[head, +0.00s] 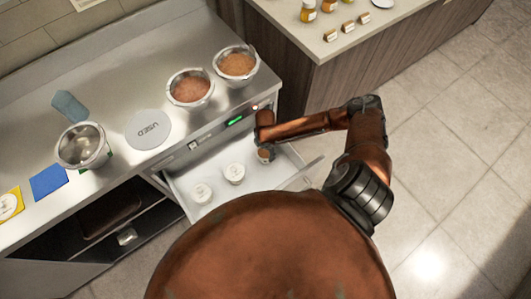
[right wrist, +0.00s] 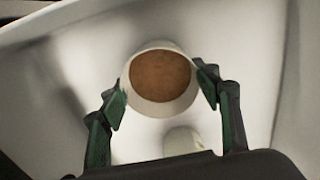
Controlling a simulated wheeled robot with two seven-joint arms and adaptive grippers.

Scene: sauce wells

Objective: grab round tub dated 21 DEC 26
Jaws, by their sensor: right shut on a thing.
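My right gripper (head: 266,148) reaches into the open drawer near its right end and is shut on a white round tub with brown contents (head: 265,155). In the right wrist view my right gripper (right wrist: 162,95) has one finger on each side of this tub (right wrist: 160,77). No date can be read on it. I cannot tell whether it touches the drawer floor. Two white lidded tubs, one in the middle (head: 234,173) and one nearer the left (head: 201,193), stand in the drawer; their print is too small to read. My left gripper is out of view.
The drawer (head: 217,205) is pulled out below a steel counter (head: 118,95). On the counter stand two filled bowls (head: 190,100), (head: 237,74), an empty steel bowl (head: 82,155) and a grey disc marked USED (head: 148,129). A wooden cabinet (head: 320,80) stands close on the right.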

